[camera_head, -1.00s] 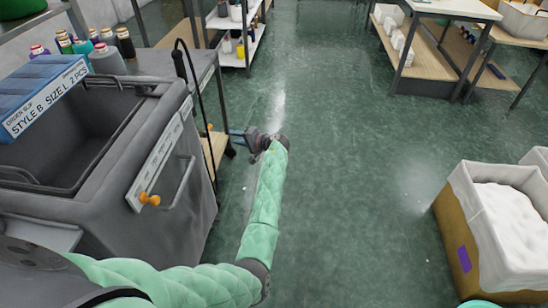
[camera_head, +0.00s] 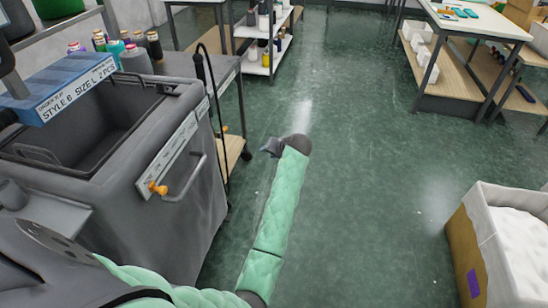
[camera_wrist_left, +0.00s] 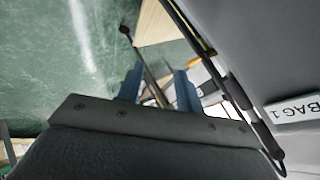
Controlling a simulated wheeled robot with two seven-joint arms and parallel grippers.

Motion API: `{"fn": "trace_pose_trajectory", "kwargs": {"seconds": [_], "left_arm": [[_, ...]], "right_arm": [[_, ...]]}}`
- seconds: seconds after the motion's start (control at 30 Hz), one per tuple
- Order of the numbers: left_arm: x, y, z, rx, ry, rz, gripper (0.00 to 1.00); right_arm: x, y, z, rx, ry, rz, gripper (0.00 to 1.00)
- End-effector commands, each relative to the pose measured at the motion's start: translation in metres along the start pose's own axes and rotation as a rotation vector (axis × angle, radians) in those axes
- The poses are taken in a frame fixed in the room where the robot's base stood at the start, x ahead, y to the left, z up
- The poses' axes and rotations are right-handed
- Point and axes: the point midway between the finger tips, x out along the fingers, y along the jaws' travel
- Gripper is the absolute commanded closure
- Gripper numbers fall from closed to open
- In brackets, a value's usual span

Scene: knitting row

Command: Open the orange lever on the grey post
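A small orange part (camera_head: 225,128) shows beside a slim dark upright at the right side of the grey cart; a clear lever shape cannot be made out. Another orange knob (camera_head: 157,188) sits on the cart's front, below the label strip. My left gripper (camera_head: 270,147) is to the right of the cart, apart from both orange parts, its fingers hard to see there. In the left wrist view its two blue fingers (camera_wrist_left: 157,88) stand apart, with nothing gripped. An orange piece (camera_wrist_left: 193,61) shows beyond the right finger. My right gripper is out of view.
The grey cart (camera_head: 190,232) with a bar handle stands at left. A thin black rod (camera_head: 212,90) rises beside it, and a ball-ended dark rod (camera_wrist_left: 135,55) shows beyond the fingers. A white-lined box (camera_head: 505,200) is at right. The green floor between is clear.

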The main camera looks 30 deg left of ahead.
Motion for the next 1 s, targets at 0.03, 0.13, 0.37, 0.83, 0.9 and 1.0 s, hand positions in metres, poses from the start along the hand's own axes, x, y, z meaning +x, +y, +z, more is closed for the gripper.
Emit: {"fn": "trace_pose_trajectory", "kwargs": {"seconds": [0.03, 0.13, 0.37, 0.83, 0.9, 1.0], "left_arm": [[-0.005, 0.001, 0.005, -0.005, 0.004, 0.021, 0.64], [-0.014, 0.003, 0.010, -0.016, 0.013, 0.064, 0.64], [-0.025, 0.007, 0.017, -0.026, 0.023, 0.115, 0.64], [-0.026, 0.012, 0.029, -0.019, 0.026, 0.133, 0.64], [-0.028, 0.018, 0.043, -0.009, 0.029, 0.153, 0.64], [-0.034, 0.031, 0.075, 0.015, 0.036, 0.202, 0.64]], "right_arm": [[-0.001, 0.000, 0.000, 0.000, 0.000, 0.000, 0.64], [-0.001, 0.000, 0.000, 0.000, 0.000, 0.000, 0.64], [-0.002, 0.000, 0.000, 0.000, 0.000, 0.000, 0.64], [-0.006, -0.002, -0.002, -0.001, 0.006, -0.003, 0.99], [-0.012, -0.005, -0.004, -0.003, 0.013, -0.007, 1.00], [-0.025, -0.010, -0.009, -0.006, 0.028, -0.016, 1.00]]}}
